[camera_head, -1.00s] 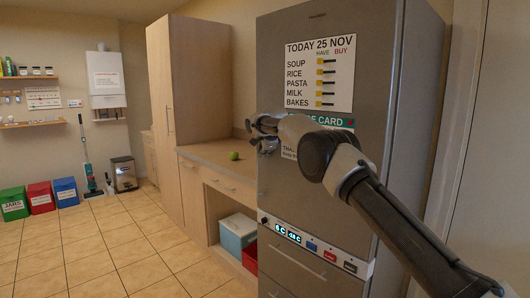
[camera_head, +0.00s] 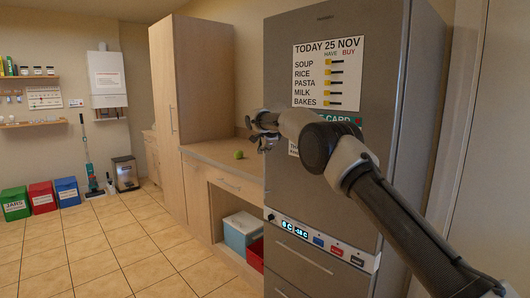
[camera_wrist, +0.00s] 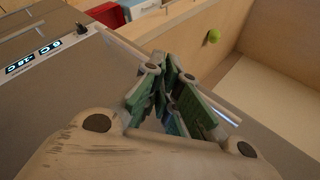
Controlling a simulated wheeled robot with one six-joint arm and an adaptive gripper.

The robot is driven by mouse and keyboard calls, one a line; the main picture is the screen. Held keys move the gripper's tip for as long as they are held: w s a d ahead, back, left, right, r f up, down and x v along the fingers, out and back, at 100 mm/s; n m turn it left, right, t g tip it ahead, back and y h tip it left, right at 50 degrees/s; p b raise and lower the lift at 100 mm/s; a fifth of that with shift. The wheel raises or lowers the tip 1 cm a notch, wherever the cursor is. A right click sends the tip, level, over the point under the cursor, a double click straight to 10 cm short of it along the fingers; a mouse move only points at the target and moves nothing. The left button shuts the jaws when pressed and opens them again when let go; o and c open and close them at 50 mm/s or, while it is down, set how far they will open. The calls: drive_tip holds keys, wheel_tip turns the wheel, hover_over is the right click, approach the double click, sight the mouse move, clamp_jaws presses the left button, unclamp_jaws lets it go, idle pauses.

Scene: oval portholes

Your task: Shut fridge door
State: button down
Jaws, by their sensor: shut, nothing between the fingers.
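The grey fridge (camera_head: 285,80) stands on the right in the head view, with its tall upper door facing me. I see no clear gap around the door, but my arm hides part of it. My gripper (camera_head: 254,123) is at the door's left edge in the head view, at about mid-height. In the wrist view my gripper (camera_wrist: 174,65) has its green-sided fingers together and empty. A pale long bar (camera_wrist: 205,88) runs behind the fingers along the fridge edge. I cannot tell whether the fingers touch it.
A wooden counter (camera_head: 214,151) with a green ball (camera_head: 239,154) adjoins the fridge on the left. A blue box (camera_head: 241,230) sits below it. A tall cupboard (camera_head: 195,80) stands beyond. The tiled floor (camera_head: 110,245) at left is clear.

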drive_tip(key=s+a+r+n, duration=0.2)
drive_tip(key=s+a+r, duration=0.3)
drive_tip(key=s+d+f+n+g+h, duration=0.1)
drive_tip(key=s+d+f+n+g, duration=0.35)
drive_tip(key=s+f+n, duration=0.5)
drive_tip(key=s+d+r+n, duration=0.1)
drive_tip(key=s+d, duration=1.1)
drive_tip(key=s, duration=0.6)
drive_tip(key=s+d+r+n, duration=0.1)
drive_tip(key=s+d+r, duration=0.1)
drive_tip(key=s+d, duration=1)
drive_tip(key=s+d+r+n+h, duration=0.1)
drive_tip(key=s+d+r, duration=0.1)
drive_tip(key=s+d, duration=1.1)
drive_tip(key=shift+s+r+n, duration=0.25)
drive_tip(key=shift+s+n, duration=0.1)
drive_tip(key=shift+s, duration=5.05)
